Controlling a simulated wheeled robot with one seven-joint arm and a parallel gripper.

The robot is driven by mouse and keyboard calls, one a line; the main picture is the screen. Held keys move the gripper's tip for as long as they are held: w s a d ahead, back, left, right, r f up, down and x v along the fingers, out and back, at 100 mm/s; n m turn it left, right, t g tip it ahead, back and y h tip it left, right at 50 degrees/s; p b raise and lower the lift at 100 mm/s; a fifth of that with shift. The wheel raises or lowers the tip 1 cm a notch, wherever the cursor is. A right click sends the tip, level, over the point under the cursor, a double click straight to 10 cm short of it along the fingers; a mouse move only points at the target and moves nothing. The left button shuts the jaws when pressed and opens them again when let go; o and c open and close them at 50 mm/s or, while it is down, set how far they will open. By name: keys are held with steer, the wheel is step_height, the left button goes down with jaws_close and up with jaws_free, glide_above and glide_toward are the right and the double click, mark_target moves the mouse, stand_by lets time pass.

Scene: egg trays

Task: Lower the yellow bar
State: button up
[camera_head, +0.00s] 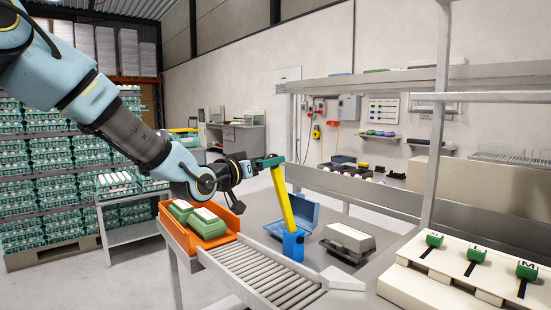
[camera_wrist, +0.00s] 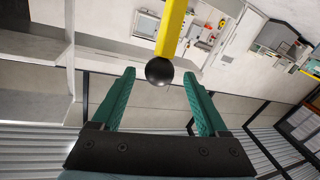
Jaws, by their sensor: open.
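The yellow bar (camera_head: 283,200) stands nearly upright in a blue base (camera_head: 292,244) beside the roller conveyor, its top leaning a little left. In the wrist view the yellow bar (camera_wrist: 171,28) ends in a black ball (camera_wrist: 159,71). My gripper (camera_head: 268,162) is at the bar's top end. Its green fingers are open in the wrist view (camera_wrist: 158,79), one on each side of the ball, with gaps on both sides. The ball shows at the fingertips; its exact depth between them is unclear. In the head view the ball is hidden by the gripper.
The roller conveyor (camera_head: 258,270) runs in front of the bar. An orange tray (camera_head: 176,228) with green egg cartons (camera_head: 207,223) is to its left. A panel with green-knobbed levers (camera_head: 452,278) is at right.

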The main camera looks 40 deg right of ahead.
steer(key=p+x, duration=0.1)
steer(key=x, duration=0.5)
steer(key=shift+s+d, duration=0.1)
jaws_close()
stand_by(0.5)
stand_by(0.8)
